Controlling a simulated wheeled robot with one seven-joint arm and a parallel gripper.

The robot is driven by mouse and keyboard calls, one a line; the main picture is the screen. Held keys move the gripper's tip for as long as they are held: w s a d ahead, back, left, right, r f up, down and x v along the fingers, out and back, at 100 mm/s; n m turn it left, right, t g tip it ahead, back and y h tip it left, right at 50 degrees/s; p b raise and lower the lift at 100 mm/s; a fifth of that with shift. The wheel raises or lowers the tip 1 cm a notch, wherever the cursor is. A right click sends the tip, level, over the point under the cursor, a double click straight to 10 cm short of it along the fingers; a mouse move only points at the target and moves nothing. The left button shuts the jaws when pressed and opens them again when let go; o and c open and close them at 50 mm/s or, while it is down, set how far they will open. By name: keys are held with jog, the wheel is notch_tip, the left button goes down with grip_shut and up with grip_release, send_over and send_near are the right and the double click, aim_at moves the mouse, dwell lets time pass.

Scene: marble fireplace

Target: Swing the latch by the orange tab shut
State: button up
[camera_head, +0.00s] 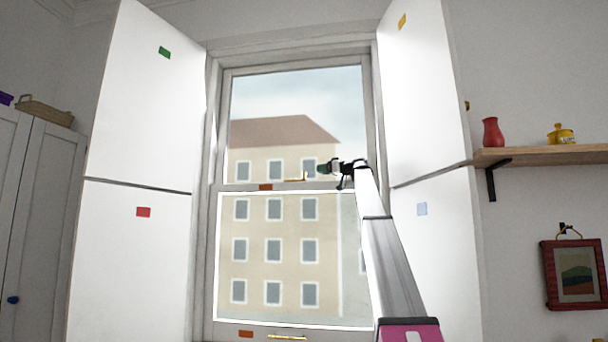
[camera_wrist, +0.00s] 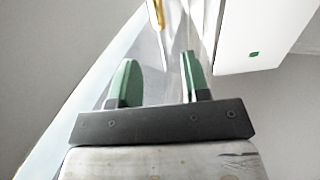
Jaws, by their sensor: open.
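An orange-brown tab (camera_head: 266,187) sits on the window's middle rail. Just right of it is a small brass latch (camera_head: 297,178), lying mostly along the rail; its exact angle is too small to tell. My gripper (camera_head: 322,169) is in front of the window, just right of the latch in the picture. In the wrist view my gripper (camera_wrist: 160,76) has its two green fingers apart with nothing between them. A narrow brass piece (camera_wrist: 155,14) shows at the top edge beyond the fingers; it may be the latch. I cannot tell whether the gripper touches anything.
A similar orange-brown tab (camera_head: 246,334) and a brass bar (camera_head: 287,337) are on the window's bottom rail. A shelf (camera_head: 540,155) is at right.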

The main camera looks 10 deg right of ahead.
aim_at(304, 172)
jog(key=x, duration=0.9)
jog(key=shift+w+a, duration=0.3)
grip_shut()
